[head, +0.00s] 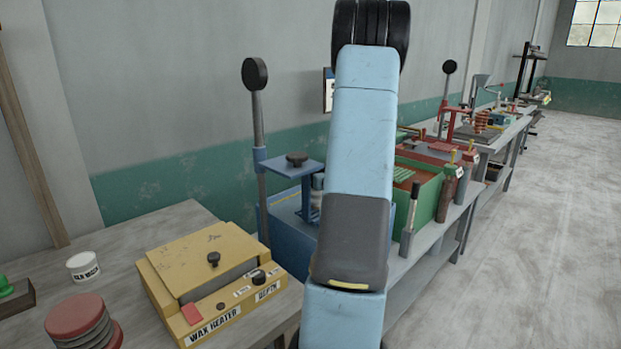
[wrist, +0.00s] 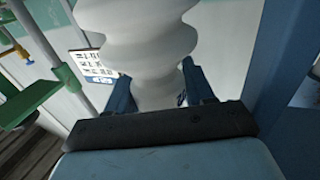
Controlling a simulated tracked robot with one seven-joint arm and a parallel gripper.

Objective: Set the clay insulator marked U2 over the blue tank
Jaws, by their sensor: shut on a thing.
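In the wrist view my gripper (wrist: 159,85) is shut on a white, ribbed clay insulator (wrist: 152,45), with one blue finger on each side of its lower part. The insulator's top is cut off by the picture edge. A small dark mark shows near the right finger but cannot be read. In the head view the blue tank (head: 281,236) stands on the bench behind the wax heater, with a blue platform (head: 291,170) on a post above it. My arm hides the tank's right part.
A yellow wax heater (head: 205,275) and a white wax tub (head: 83,266) are on the near bench. A green tank (head: 428,197) stands beyond the blue one. In the wrist view a blue upright (wrist: 275,55) is close on the right and a green stand (wrist: 30,103) is left.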

